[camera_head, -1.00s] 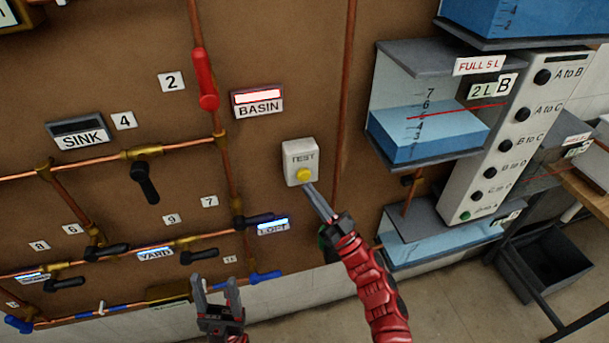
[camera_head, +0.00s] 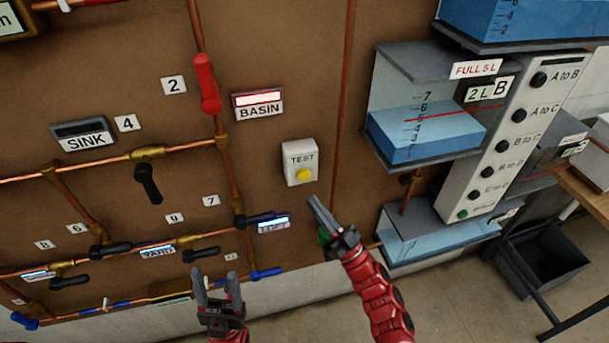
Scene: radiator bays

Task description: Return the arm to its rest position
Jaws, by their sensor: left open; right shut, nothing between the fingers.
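My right gripper (camera_head: 322,212) is shut and empty, at the end of my red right arm. It is below and to the right of the white TEST box (camera_head: 300,163) with its yellow button (camera_head: 304,175), and apart from it. My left gripper (camera_head: 217,287) is open and empty at the bottom of the view, its two fingers pointing up. It shows in front of the lower edge of the brown board.
The brown board (camera_head: 270,60) carries copper pipes, a red valve handle (camera_head: 207,84), black handles and a lit BASIN sign (camera_head: 258,104). At right are water tanks (camera_head: 425,135), a button panel (camera_head: 500,160) and a dark bin (camera_head: 545,262). Floor shows below.

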